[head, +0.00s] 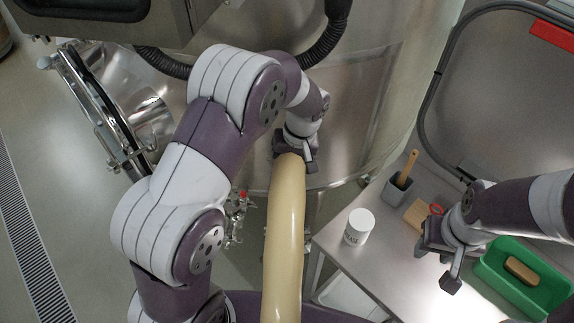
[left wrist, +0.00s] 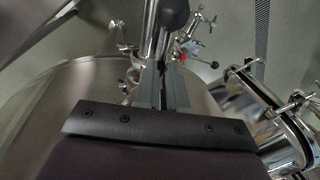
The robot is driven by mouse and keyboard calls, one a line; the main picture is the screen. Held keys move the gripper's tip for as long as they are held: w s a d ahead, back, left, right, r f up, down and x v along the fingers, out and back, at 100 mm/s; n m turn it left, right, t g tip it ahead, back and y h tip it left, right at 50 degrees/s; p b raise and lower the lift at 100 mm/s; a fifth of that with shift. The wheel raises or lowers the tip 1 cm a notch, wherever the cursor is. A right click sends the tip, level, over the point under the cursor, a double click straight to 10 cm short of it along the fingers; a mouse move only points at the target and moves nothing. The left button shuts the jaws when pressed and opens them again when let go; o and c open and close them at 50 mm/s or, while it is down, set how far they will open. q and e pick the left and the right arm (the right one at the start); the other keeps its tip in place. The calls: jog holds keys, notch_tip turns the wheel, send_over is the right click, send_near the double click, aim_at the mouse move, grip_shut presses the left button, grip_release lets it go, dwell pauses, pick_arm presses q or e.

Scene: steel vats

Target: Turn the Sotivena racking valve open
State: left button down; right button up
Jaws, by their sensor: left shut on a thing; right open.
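My left gripper (head: 298,162) is against the steel vat wall in the head view, its fingertips largely hidden behind the wrist. In the left wrist view the left gripper (left wrist: 163,85) is shut on a slim metal lever (left wrist: 152,38) with a dark rounded knob (left wrist: 173,14). Shiny valve fittings (left wrist: 128,55) stand beside the fingers on the vat. I cannot read a Sotivena label, and the valve body is partly hidden by the fingers. My right gripper (head: 442,262) is open and empty above the bench.
A cream hose (head: 284,230) runs up the middle. The steel bench (head: 375,265) holds a white jar (head: 359,226), a grey cup (head: 396,192) with a brush, a wooden block (head: 416,214) and a green tray (head: 490,272). Red-tipped fittings (head: 239,204) show left of the hose.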

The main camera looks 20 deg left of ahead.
pick_arm(q)
jog(key=shift+r, duration=0.1)
jog(key=c, duration=1.2)
grip_release()
jog(key=shift+d, duration=0.1)
notch_tip(320, 180, up, 12)
jog(key=w+d+p, duration=0.1)
jog(key=d+p, duration=0.1)
jog(key=p, duration=0.6)
jog(key=shift+d+r, duration=0.15)
jog(key=shift+r, duration=0.05)
